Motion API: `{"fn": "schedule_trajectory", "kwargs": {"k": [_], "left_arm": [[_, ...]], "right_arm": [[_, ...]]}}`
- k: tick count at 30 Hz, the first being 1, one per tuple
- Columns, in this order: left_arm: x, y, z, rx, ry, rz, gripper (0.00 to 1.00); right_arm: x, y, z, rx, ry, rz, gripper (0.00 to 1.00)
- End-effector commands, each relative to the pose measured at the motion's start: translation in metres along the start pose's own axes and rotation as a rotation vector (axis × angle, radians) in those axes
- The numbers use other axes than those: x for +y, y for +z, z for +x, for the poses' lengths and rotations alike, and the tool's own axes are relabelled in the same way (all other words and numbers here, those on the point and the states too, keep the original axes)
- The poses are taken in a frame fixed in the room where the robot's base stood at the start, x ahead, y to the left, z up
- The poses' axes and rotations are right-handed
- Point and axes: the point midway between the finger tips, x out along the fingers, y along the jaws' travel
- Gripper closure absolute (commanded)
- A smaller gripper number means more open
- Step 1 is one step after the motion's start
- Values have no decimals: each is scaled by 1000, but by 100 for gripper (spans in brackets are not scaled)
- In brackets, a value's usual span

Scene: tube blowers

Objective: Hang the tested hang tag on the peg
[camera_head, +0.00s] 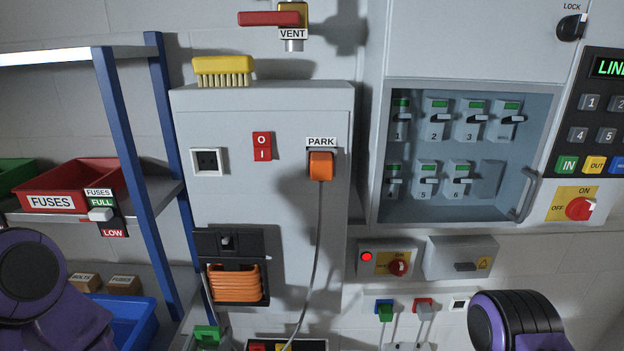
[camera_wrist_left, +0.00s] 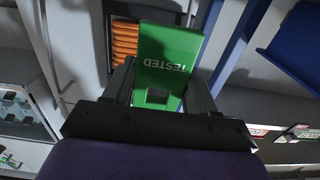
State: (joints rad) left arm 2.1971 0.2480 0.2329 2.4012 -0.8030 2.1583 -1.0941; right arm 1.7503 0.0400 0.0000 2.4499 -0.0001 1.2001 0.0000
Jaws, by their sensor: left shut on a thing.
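The green hang tag (camera_wrist_left: 170,55), marked TESTED, is between the two dark fingers of my left gripper (camera_wrist_left: 158,92) in the left wrist view. The gripper is shut on it. The lettering is upside down there, and a slot shows at the tag's end near the gripper. In the head view a small green piece (camera_head: 207,333) at the bottom edge, below the orange cable coil, looks like this tag; most of the gripper there is cut off. I cannot make out a peg for the tag in either view. My right gripper is out of view.
The orange coil (camera_head: 235,283) hangs on the grey cabinet (camera_head: 280,230), behind the tag. A grey cable runs down from the orange PARK plug (camera_head: 321,165). A blue-post shelf (camera_head: 122,140) with a red FUSES bin (camera_head: 75,188) stands left. The breaker panel (camera_head: 460,205) is right.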

Motion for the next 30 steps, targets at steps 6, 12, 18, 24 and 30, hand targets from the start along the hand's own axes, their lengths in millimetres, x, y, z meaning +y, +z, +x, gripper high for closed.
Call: {"fn": "schedule_trajectory", "kwargs": {"k": [6, 12, 18, 24, 30], "left_arm": [[7, -130, 2, 1, 15, 2, 72], [5, -179, 2, 2, 11, 1, 72], [4, -184, 2, 3, 7, 1, 72], [4, -182, 2, 3, 7, 0, 72], [4, -152, 2, 3, 6, 0, 72]], "right_arm": [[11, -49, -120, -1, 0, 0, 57], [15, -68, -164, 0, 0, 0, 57], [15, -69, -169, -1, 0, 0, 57], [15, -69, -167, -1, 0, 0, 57], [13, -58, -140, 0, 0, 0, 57]]}}
